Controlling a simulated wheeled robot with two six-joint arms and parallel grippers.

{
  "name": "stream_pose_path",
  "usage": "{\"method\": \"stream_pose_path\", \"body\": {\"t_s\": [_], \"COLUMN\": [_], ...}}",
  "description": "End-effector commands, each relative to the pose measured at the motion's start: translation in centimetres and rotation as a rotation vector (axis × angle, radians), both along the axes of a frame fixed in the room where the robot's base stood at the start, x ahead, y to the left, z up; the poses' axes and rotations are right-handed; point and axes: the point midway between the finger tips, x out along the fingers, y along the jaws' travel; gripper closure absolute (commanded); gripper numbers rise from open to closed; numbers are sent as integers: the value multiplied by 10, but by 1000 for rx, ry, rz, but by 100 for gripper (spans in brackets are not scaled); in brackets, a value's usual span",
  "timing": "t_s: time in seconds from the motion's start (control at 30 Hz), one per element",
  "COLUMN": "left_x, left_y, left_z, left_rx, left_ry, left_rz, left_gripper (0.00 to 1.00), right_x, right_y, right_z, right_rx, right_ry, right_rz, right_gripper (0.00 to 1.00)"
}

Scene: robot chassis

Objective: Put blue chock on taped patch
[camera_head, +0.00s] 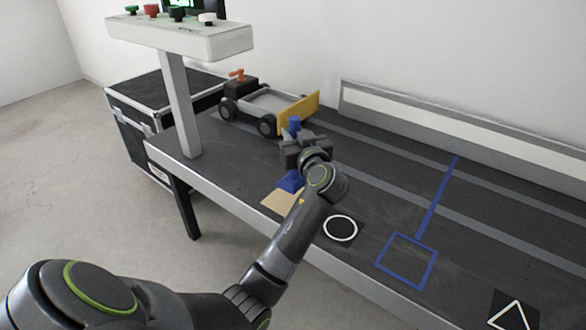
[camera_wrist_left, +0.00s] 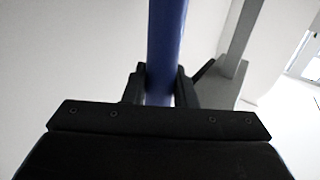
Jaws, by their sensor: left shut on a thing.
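The blue chock (camera_head: 290,183) shows as a wedge below my left wrist, with a blue post (camera_head: 295,123) rising above the fingers. My left gripper (camera_head: 292,138) is shut on this post, which also stands between the two fingers in the left wrist view (camera_wrist_left: 165,55). The arm hides the middle of the chock. The wedge shows over the edge of a tan patch (camera_head: 278,201); I cannot tell whether it touches it. The taped patch (camera_head: 378,262), a blue tape square, lies empty to the right near the table's front edge. My right gripper is not in view.
A toy truck (camera_head: 268,104) with a yellow tailgate stands behind the gripper. A white post (camera_head: 178,105) with a button panel (camera_head: 180,38) rises at left. A white circle mark (camera_head: 341,228) and a triangle mark (camera_head: 513,314) lie flat.

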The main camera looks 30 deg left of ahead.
Motion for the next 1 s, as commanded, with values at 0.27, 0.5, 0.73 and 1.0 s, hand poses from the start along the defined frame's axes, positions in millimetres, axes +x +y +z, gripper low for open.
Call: {"method": "stream_pose_path", "body": {"t_s": [0.27, 0.5, 0.73, 1.0], "left_x": [0, 0, 0, 0], "left_y": [0, 0, 0, 0], "left_z": [-39, -56, -56, -58], "left_rx": [1, 1, 1, 0], "left_ry": [3, -2, -2, -1], "left_rz": [0, 0, -1, 0], "left_gripper": [100, 100, 100, 55], "right_x": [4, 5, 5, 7], "right_y": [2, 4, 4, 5], "right_z": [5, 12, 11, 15], "right_rx": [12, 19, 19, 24], "right_ry": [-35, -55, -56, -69], "right_rz": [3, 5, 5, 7], "right_gripper": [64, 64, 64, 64]}}
